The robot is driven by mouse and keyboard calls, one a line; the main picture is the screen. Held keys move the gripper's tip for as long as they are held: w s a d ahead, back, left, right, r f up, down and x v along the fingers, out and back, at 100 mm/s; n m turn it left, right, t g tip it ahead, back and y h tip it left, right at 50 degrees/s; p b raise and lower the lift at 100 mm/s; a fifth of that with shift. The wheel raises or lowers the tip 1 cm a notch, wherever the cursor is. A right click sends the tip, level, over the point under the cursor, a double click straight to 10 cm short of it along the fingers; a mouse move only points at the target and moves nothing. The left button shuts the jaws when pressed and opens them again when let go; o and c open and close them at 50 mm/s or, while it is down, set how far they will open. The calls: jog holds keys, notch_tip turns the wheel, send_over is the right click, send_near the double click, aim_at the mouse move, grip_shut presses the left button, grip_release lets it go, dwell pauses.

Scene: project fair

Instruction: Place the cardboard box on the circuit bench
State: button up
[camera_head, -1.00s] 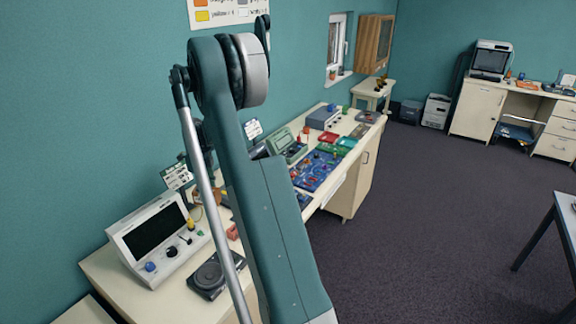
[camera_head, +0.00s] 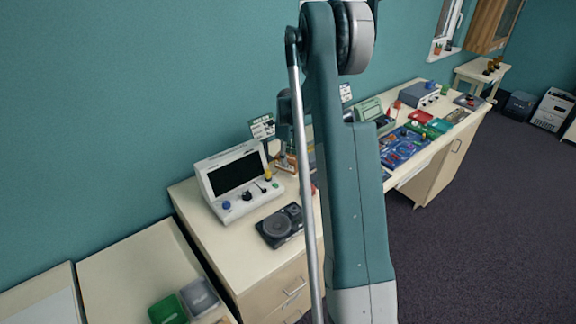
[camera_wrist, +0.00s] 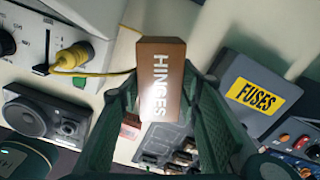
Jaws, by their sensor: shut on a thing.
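My gripper (camera_wrist: 165,94) is shut on a brown cardboard box (camera_wrist: 160,75) with HINGES in white letters, in the wrist view. A finger lies on each side of the box. Beneath it the wrist view shows a pale bench top with devices; I cannot tell the height between. In the head view, the long cream circuit bench (camera_head: 222,236) runs along the teal wall, with circuit boards on its far half. My arm hides part of its middle, and I cannot make out the gripper or held box clearly there.
On the bench are a screen instrument (camera_head: 237,180), a black speaker-like device (camera_head: 281,226) and a blue circuit board (camera_head: 402,147). A grey FUSES box (camera_wrist: 252,98) and a yellow plug (camera_wrist: 75,57) flank the held box. A lower table (camera_head: 130,262) stands at left.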

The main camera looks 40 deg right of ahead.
aim_at(288, 157)
jog(key=shift+f, duration=1.85)
jog(key=shift+f, duration=0.2)
jog(key=o, duration=1)
jog(key=shift+r, duration=0.15)
notch_tip(288, 157, up, 12)
jog(key=shift+r, duration=0.1)
